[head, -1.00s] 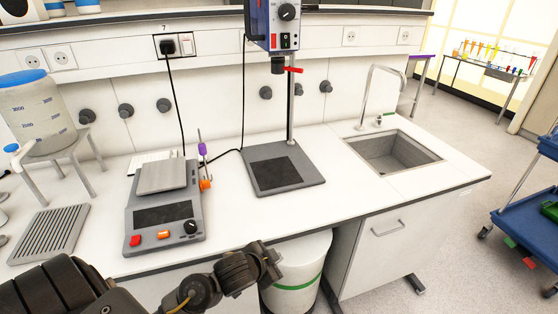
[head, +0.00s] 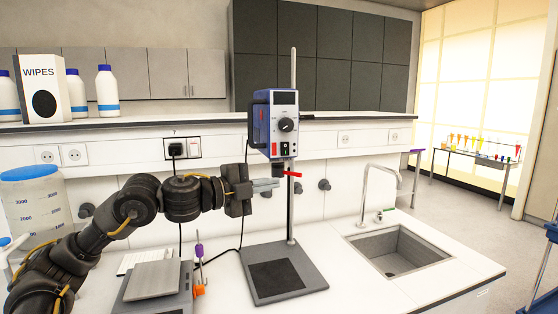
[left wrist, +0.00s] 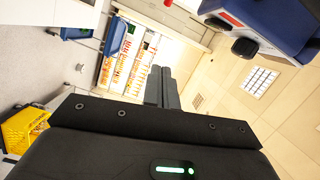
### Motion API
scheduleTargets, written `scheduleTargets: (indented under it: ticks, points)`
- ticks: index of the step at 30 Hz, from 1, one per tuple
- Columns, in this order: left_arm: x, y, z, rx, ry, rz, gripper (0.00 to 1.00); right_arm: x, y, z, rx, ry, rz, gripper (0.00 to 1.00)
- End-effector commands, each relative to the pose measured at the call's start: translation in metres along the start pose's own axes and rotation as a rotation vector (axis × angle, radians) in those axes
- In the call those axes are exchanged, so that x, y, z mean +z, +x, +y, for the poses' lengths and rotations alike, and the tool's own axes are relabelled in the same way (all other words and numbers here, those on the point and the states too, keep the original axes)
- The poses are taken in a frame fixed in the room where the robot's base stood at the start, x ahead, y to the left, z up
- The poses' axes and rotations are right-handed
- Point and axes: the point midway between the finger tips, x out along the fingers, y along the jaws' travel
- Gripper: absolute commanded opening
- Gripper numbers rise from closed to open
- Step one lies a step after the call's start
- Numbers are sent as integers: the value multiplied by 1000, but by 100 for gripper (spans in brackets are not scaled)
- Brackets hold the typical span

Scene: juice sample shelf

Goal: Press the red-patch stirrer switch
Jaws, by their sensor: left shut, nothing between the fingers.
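The overhead stirrer (head: 262,118) is a blue and grey box on a vertical rod, with a dark display, a round knob and a small red patch (head: 274,149) beside a black rocker switch (head: 285,149) low on its front. My left gripper (head: 277,184) is shut and empty. It points right, a little below the stirrer's front controls, and looks apart from the switch, though depth is hard to judge. In the left wrist view the shut fingers (left wrist: 162,87) show in the middle, and the blue stirrer body (left wrist: 285,28) is at upper right with a red area. My right gripper is not in view.
A red clamp handle (head: 293,174) sticks out below the stirrer. The stirrer's dark base plate (head: 303,278) stands on the white bench. The sink (head: 400,250) is at right.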

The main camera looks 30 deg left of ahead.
Motion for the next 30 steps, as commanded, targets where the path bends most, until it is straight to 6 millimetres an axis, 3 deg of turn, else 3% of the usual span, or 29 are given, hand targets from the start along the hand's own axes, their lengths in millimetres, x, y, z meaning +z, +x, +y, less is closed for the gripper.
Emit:
scheduleTargets:
  ticks: [1,4,12,23,30]
  points:
    - [3,-11,-18,-4,27,-5,0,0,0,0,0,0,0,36]
    - [5,-28,-39,0,58,-7,0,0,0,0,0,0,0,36]
    - [7,-46,-58,5,81,-10,0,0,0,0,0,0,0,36]
    - [6,-42,-59,5,80,-8,0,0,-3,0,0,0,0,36]
    - [6,-7,-62,5,76,-6,0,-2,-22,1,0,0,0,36]
